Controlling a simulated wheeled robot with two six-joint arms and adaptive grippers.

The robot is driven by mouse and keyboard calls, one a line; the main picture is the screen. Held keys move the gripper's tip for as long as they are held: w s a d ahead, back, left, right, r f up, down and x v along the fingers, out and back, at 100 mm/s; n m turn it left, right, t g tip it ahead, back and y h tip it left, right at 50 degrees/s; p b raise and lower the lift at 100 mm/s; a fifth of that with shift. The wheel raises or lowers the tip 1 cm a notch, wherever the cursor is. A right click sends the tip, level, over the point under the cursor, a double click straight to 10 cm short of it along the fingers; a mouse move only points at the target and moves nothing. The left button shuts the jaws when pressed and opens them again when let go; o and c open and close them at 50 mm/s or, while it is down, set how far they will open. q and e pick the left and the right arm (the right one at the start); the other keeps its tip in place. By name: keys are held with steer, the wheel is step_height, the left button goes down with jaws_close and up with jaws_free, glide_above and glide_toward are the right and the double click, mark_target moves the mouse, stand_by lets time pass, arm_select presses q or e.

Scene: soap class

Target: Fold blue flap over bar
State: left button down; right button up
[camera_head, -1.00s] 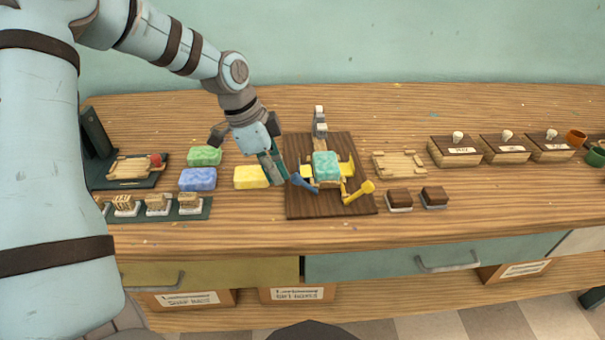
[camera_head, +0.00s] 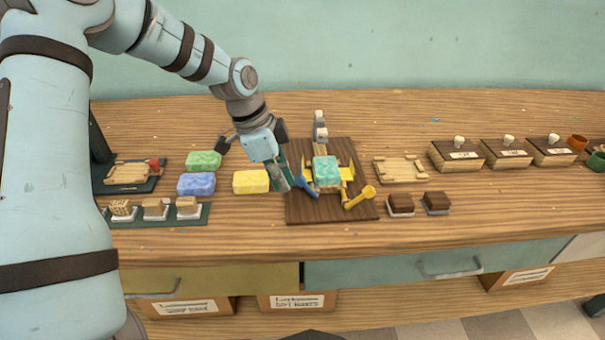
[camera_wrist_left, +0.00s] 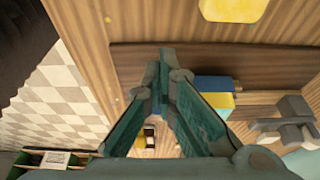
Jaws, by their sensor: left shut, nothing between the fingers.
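A teal soap bar (camera_head: 326,170) sits at the middle of a dark wooden board (camera_head: 335,208). The blue flap (camera_head: 308,186) sticks out to the left and front of the bar, tilted and not over it; it also shows in the left wrist view (camera_wrist_left: 213,83). Yellow flap parts (camera_head: 347,174) lie around the bar. My left gripper (camera_head: 283,187) is shut and empty, just left of the blue flap; whether it touches the flap cannot be told. Its fingertips also show in the left wrist view (camera_wrist_left: 166,62). My right gripper is not in view.
A yellow-handled part (camera_head: 360,197) sticks out front right, and a grey post (camera_head: 320,128) stands behind the bar. Yellow soap (camera_head: 251,181), blue soap (camera_head: 196,184) and green soap (camera_head: 203,161) lie left. A wooden tray (camera_head: 401,168) and dark blocks (camera_head: 401,204) lie right.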

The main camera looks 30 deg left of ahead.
arm_select(q)
steer(key=shift+r, duration=0.1)
step_height(320, 180, up, 7)
steer(key=p, duration=0.5)
steer(key=shift+s+a, duration=0.2)
steer(key=shift+a, duration=0.05)
stand_by(0.4)
